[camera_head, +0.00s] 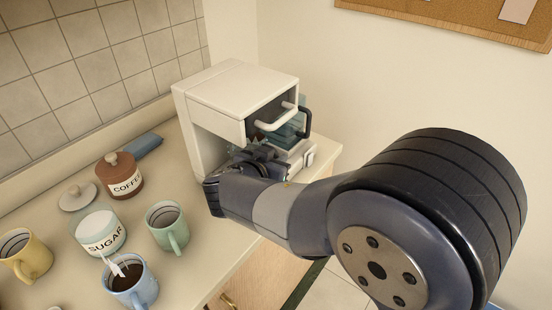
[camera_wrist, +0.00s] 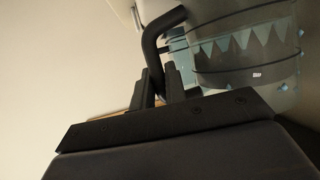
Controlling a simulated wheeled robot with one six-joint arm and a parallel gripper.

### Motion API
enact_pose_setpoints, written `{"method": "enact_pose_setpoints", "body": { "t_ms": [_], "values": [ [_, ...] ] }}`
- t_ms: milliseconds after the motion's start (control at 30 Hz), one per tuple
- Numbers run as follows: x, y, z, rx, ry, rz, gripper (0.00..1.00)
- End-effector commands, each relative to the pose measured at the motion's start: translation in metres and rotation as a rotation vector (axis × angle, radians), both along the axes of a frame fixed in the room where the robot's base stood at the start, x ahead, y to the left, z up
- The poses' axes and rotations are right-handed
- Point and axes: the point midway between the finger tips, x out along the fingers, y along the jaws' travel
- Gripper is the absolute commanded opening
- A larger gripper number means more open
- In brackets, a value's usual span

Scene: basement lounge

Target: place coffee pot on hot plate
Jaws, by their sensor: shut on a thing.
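The coffee pot (camera_head: 287,128) is blue-tinted glass with a black handle and shows at the front of the white coffee maker (camera_head: 234,92). In the wrist view the pot's glass body (camera_wrist: 245,55) fills the upper right, and its black handle (camera_wrist: 163,30) runs down between my fingers. My gripper (camera_wrist: 160,88) is shut on that handle. In the head view my gripper (camera_head: 262,160) is dark and partly hides the pot's lower part. The hot plate area at the machine's base (camera_head: 300,155) is mostly hidden, so I cannot tell whether the pot touches it.
Left on the counter (camera_head: 180,270) are a brown coffee jar (camera_head: 120,178), a sugar jar (camera_head: 100,236), a green mug (camera_head: 166,232), a yellow mug (camera_head: 25,258) and a blue mug of coffee (camera_head: 130,285). A tiled wall stands behind. The counter ends just right of the machine.

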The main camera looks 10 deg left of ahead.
Motion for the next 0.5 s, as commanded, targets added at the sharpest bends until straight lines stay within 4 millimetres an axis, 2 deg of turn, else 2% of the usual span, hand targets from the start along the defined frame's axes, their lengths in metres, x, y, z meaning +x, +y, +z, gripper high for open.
{"method": "enact_pose_setpoints", "body": {
  "t_ms": [267,300,500],
  "values": [
    [0.0002,0.0002,-0.0001,0.003,-0.003,0.0,0.0],
    [0.0,-0.0001,-0.0009,0.0,0.0,0.0,0.15],
    [0.0,-0.0001,-0.0004,0.0,0.0,0.0,0.31]
  ]
}}
